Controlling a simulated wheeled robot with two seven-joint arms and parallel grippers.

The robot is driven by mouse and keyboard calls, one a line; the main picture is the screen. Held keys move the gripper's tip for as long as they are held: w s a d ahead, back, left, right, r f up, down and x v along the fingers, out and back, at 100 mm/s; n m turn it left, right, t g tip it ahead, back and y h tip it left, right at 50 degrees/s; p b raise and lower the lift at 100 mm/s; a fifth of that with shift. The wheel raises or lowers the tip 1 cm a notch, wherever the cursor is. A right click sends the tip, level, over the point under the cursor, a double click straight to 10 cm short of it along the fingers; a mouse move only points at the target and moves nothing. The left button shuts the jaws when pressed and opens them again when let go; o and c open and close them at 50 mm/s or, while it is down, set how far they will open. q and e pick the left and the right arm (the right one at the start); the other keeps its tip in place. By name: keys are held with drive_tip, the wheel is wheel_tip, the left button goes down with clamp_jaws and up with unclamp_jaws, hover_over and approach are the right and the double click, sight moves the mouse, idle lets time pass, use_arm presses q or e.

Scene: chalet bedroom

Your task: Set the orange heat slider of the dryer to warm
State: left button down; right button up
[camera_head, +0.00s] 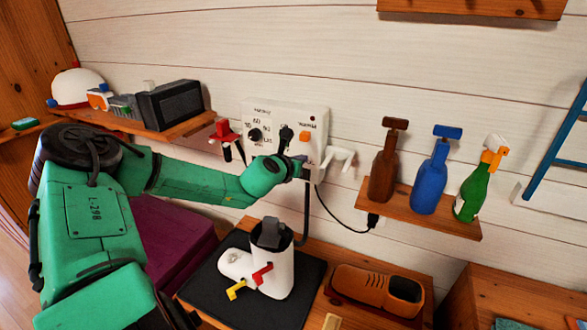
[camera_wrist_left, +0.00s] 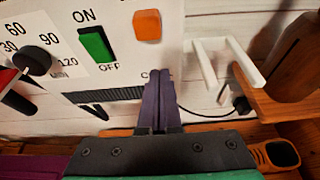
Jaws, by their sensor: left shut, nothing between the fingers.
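The dryer's white panel (camera_head: 286,118) is mounted on the plank wall and also fills the upper left of the left wrist view (camera_wrist_left: 165,60). Its orange slider (camera_head: 305,136) is on the right part of the panel; it is an orange block in the wrist view (camera_wrist_left: 147,25). A green ON/OFF switch (camera_wrist_left: 97,44) lies left of it. My left gripper (camera_wrist_left: 158,78) is shut and empty, its dark fingers together at the panel's lower edge, below the slider and apart from it. In the head view it is partly hidden by my wrist. My right gripper is not visible.
A black dial (camera_wrist_left: 36,60) and a red-handled part (camera_head: 225,131) are at the panel's left. White pegs (camera_head: 338,160) stick out at its right. A shelf (camera_head: 420,212) with several bottles is further right. A white device (camera_head: 276,275) stands below near a brown shoe (camera_head: 376,288).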

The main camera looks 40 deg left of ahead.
use_arm(q)
drive_tip(key=b+v, duration=0.1)
drive_tip(key=v, duration=0.6)
drive_tip(key=shift+s+a, duration=0.2)
drive_tip(key=shift+s, duration=0.2)
drive_tip(key=shift+a, duration=0.1)
